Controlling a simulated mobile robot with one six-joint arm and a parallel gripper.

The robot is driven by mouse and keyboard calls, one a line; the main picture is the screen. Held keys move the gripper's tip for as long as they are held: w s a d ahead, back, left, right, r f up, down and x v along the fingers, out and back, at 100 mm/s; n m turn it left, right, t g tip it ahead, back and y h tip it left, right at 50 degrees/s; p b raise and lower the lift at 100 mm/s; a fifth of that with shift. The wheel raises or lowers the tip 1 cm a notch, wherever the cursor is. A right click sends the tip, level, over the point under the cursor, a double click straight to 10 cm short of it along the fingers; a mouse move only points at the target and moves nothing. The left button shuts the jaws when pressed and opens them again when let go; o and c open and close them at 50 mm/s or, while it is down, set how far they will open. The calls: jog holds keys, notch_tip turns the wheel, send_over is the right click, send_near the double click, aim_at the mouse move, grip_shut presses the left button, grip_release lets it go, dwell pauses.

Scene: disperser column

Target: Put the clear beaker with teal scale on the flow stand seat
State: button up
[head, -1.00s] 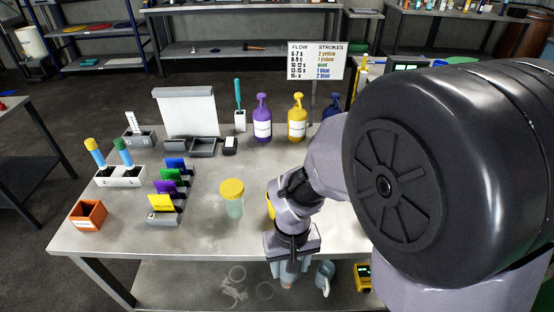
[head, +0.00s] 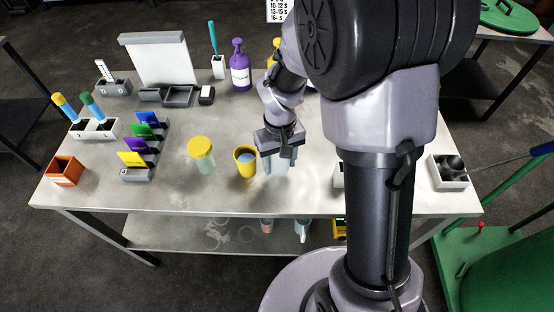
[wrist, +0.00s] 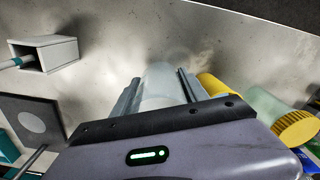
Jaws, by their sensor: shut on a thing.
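My gripper (head: 280,152) points down over the front middle of the table (head: 230,190). It is shut on a clear beaker (head: 278,167), just right of a yellow cup. The beaker also shows between the fingers in the wrist view (wrist: 162,85). I cannot make out its teal scale. Whether its base touches the table is unclear. In the wrist view, a dark square plate with a pale round spot (wrist: 30,118) lies at the left; I cannot tell whether it is the flow stand seat. My arm hides part of the table's right side in the head view.
The yellow cup (head: 245,163) and a yellow-lidded jar (head: 201,155) stand left of the beaker. Colored card holders (head: 140,160) and an orange box (head: 66,171) are farther left. A white open box (wrist: 45,52) holds a teal-ended tool. The table's front edge is close.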

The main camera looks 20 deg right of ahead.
aim_at(280, 169)
jog(key=shift+w+d+f+b, duration=0.1)
jog(key=shift+f+b, duration=0.45)
jog(key=shift+f, duration=0.4)
jog(key=shift+w+d+f+b, duration=0.1)
jog(key=shift+f+b, duration=0.45)
jog(key=shift+f, duration=0.4)
jog(key=o, duration=1.4)
jog(key=shift+o, duration=0.2)
